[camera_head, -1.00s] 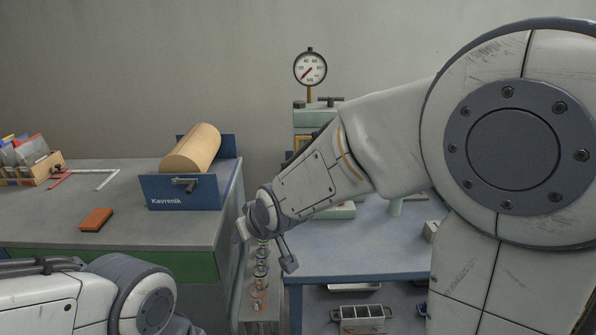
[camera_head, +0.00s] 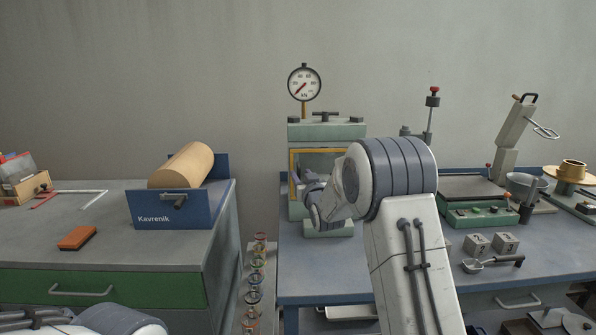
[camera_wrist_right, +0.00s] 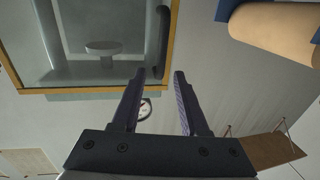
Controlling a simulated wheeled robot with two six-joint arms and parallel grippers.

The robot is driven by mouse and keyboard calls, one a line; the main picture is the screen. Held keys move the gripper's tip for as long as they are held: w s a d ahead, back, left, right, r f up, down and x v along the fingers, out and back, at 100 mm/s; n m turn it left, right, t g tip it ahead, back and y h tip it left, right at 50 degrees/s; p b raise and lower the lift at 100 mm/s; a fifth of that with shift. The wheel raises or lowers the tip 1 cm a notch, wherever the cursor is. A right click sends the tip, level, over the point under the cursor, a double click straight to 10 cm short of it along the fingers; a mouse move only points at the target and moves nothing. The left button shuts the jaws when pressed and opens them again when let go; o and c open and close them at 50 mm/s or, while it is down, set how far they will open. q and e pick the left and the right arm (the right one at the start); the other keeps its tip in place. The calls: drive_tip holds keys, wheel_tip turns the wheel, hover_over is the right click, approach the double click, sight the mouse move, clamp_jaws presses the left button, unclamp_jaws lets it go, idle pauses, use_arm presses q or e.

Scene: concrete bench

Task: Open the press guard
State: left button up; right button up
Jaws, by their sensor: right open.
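The press (camera_head: 326,130) stands at the back left of the blue bench. Its guard is a clear panel in an orange-yellow frame (camera_head: 293,160), and it looks closed. In the right wrist view the guard frame (camera_wrist_right: 100,91) fills the upper left, with a dark upright handle (camera_wrist_right: 163,40) near its right edge. My right gripper (camera_head: 310,188) is in front of the guard; my wrist hides part of the guard. In the wrist view its fingers (camera_wrist_right: 160,73) are open and empty, with the handle's lower end between the tips in the picture. Contact cannot be told. My left gripper is out of view.
A blue Kavrenik box (camera_head: 185,208) with a tan roll (camera_head: 182,165) stands on the left cabinet (camera_head: 110,250), beside an orange block (camera_head: 77,238). A gauge (camera_head: 304,83) tops the press. A green device (camera_head: 480,215) and small blocks (camera_head: 476,244) lie to the right.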

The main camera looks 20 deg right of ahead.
sight(299, 171)
drive_tip(key=shift+w+d, duration=0.1)
drive_tip(key=shift+w, duration=1.8)
clamp_jaws()
drive_tip(key=shift+r, duration=0.2)
